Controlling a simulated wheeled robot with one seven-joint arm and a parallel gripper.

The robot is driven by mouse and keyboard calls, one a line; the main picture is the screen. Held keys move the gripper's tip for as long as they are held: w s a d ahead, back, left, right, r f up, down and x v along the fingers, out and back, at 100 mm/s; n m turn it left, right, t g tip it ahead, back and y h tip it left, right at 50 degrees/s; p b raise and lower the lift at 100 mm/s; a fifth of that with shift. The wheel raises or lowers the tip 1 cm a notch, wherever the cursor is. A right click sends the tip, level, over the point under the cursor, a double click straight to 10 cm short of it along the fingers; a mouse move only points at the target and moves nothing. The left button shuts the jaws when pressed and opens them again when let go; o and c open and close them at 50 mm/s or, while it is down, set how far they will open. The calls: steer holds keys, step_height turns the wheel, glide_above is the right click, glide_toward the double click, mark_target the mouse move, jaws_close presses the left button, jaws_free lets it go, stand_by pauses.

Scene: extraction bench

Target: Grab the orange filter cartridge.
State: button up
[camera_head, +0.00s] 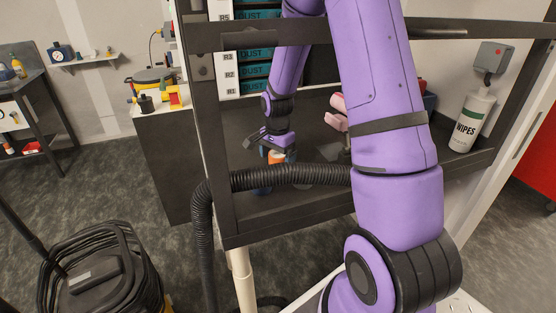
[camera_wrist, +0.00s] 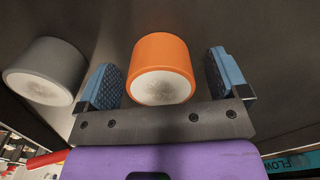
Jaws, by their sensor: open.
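The orange filter cartridge (camera_wrist: 162,55) is a short cylinder with a pale round end face. In the wrist view it stands between the two blue finger pads of my gripper (camera_wrist: 165,80). A gap shows on each side, so the fingers look apart from it. In the head view a small part of the orange cartridge (camera_head: 277,157) shows below my gripper (camera_head: 275,160), on the dark shelf behind the black hose. My gripper is open. Its fingers and the cartridge's lower part are partly hidden by the hose in the head view.
A grey cartridge (camera_wrist: 44,70) stands close to the left of my gripper in the wrist view. A black ribbed hose (camera_head: 270,178) crosses the shelf front. Pink objects (camera_head: 337,113) and a wipes tub (camera_head: 471,121) are to the right. Labelled teal boxes (camera_head: 256,71) stand behind.

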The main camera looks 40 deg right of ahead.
steer(key=c, duration=1)
steer(key=shift+r, duration=0.1)
steer(key=shift+c, duration=0.2)
